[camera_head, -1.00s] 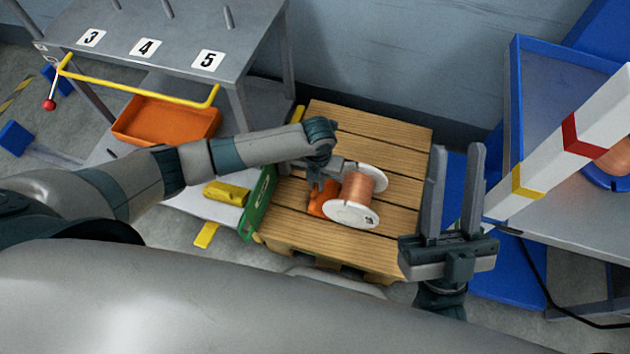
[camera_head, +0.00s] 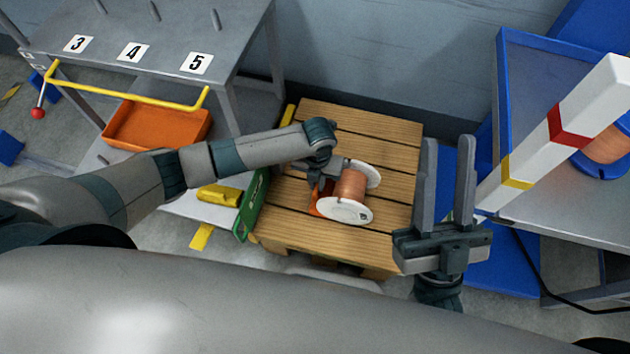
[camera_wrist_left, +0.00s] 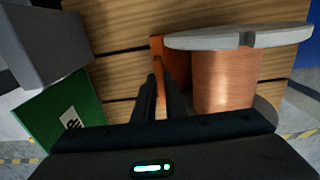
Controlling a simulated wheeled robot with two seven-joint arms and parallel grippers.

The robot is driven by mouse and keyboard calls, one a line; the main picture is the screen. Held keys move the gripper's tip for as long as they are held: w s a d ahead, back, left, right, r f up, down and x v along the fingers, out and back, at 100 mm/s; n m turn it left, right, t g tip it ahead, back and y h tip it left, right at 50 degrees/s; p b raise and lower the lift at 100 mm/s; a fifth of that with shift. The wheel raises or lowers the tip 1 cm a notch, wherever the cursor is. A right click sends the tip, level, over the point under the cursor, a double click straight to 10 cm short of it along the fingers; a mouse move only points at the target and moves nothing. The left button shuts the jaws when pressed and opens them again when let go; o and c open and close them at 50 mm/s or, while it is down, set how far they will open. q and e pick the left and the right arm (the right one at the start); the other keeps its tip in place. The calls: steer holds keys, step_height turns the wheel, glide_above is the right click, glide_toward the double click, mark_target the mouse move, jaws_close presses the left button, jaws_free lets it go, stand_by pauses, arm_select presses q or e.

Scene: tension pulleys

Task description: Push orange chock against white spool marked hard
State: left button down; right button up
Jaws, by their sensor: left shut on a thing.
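The white spool (camera_head: 342,210) wound with copper wire (camera_head: 350,187) lies on its side on the wooden pallet; a dark mark shows on its near flange. In the left wrist view, its white flange (camera_wrist_left: 240,37) and copper winding are right of the fingers. The orange chock (camera_head: 317,208) is at the spool's left side, mostly hidden by my left gripper (camera_head: 324,184); a strip of it shows in the wrist view (camera_wrist_left: 158,50). My left gripper is shut on the chock, close beside the winding. My right gripper (camera_head: 447,140) is open and empty, right of the pallet.
The pallet (camera_head: 385,150) has bare boards behind and right of the spool. A green panel (camera_head: 250,205) and a yellow block (camera_head: 219,195) are left of it. A grey table (camera_head: 160,40) with an orange bin (camera_head: 158,124) stands left; a white striped post (camera_head: 560,135) rises right.

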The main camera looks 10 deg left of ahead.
arm_select(q)
steer(key=shift+d, duration=0.15)
steer(key=c, duration=1.7)
jaws_free()
steer(key=shift+c, duration=0.2)
